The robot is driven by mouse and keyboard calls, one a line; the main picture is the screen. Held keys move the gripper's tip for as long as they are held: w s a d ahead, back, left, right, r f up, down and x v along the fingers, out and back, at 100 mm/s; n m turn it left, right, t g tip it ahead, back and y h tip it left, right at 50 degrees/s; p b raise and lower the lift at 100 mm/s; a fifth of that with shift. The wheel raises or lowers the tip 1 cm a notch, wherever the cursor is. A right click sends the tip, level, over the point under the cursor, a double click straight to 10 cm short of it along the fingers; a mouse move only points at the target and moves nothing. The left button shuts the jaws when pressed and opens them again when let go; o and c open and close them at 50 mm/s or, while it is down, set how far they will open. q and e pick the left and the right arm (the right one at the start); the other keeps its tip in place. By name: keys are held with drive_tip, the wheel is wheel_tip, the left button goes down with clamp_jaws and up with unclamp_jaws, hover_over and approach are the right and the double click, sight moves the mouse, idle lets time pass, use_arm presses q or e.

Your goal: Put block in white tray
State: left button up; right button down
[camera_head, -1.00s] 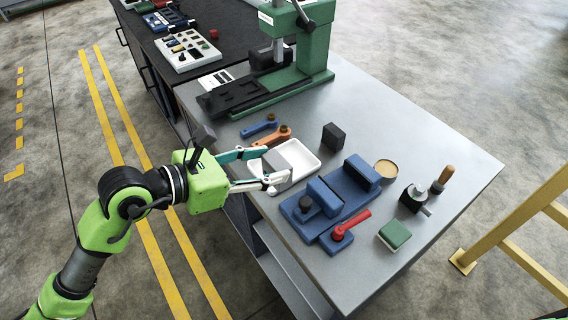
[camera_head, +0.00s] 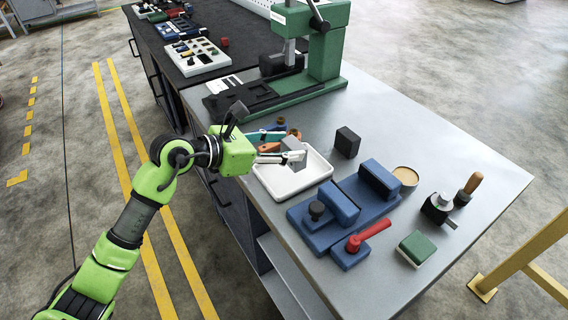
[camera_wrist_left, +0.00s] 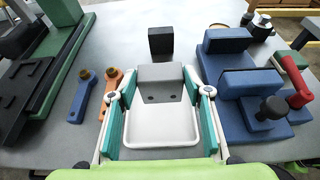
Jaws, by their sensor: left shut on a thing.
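My left gripper (camera_head: 285,152) is shut on a grey block (camera_head: 295,160), holding it over the far part of the white tray (camera_head: 311,180). In the left wrist view the grey block (camera_wrist_left: 162,84) sits between the fingertips of the gripper (camera_wrist_left: 160,96), with the open white tray (camera_wrist_left: 148,138) below and behind it. Whether the block touches the tray floor I cannot tell. My right gripper is not in view.
A black block (camera_head: 347,142) stands behind the tray. A blue vise (camera_head: 345,205) with a red-handled part (camera_head: 366,236) is right of it. Blue and orange wrenches (camera_wrist_left: 107,92) lie to the left, near a green press (camera_head: 325,55).

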use_arm(q)
drive_tip(key=shift+w+f+b, duration=0.3)
drive_tip(key=shift+f+b, duration=0.1)
drive_tip(key=shift+b, duration=0.05)
wheel_tip(320, 180, down, 3)
drive_tip(key=shift+w+f+b, duration=0.1)
drive_tip(key=shift+w+b, duration=0.05)
drive_tip(key=shift+b, duration=1.05)
drive_tip(key=o, duration=1.4)
drive_tip(key=shift+f, duration=0.1)
drive_tip(key=shift+o, duration=0.2)
